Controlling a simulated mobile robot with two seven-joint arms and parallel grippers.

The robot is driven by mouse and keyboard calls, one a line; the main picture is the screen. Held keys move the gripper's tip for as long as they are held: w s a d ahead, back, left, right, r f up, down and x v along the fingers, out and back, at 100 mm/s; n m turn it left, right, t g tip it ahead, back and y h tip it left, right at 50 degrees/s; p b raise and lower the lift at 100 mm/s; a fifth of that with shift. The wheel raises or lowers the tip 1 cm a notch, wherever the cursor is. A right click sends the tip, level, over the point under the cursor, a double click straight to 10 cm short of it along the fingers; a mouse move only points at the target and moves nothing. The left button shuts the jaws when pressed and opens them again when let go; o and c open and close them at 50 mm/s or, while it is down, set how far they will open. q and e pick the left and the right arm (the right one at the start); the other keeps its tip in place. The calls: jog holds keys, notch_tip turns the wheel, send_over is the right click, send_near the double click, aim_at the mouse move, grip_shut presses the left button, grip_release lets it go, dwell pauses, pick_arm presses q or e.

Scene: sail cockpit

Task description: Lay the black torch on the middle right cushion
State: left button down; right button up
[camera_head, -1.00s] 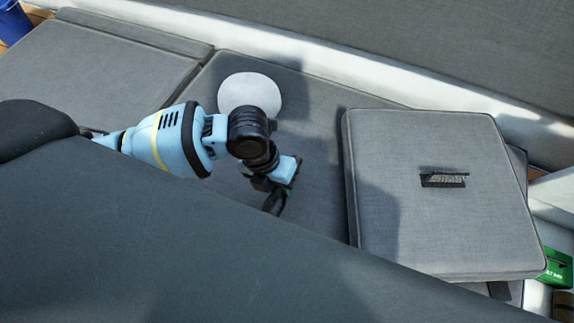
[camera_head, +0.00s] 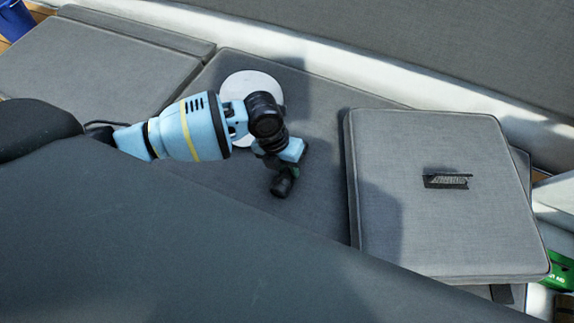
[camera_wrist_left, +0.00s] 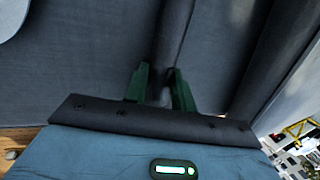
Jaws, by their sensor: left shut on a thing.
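The black torch (camera_head: 281,186) is a short dark cylinder held by my left gripper (camera_head: 289,170) in the head view. In the left wrist view the torch (camera_wrist_left: 172,38) runs away between the two green fingers of the gripper (camera_wrist_left: 162,88), which are shut on it. The torch is over a flat grey cushion (camera_head: 325,150); I cannot tell the gap beneath it. To the right is a thick square grey cushion (camera_head: 445,220) with a dark strap on top. Which one is the middle right cushion is not clear. My right gripper is not in view.
A white round thing (camera_head: 262,85) lies on the flat cushion, partly hidden by my left arm. Another grey cushion (camera_head: 90,65) is at the upper left, with a blue bucket (camera_head: 14,20) beyond. A green box (camera_head: 558,270) is at the far right. The thick cushion's top is mostly clear.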

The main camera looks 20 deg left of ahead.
pick_arm(q)
jog(key=shift+f, duration=0.15)
jog(key=c, duration=1.2)
grip_release()
jog(key=shift+o, duration=0.2)
jog(key=p+v, duration=0.1)
jog(key=v, duration=1.1)
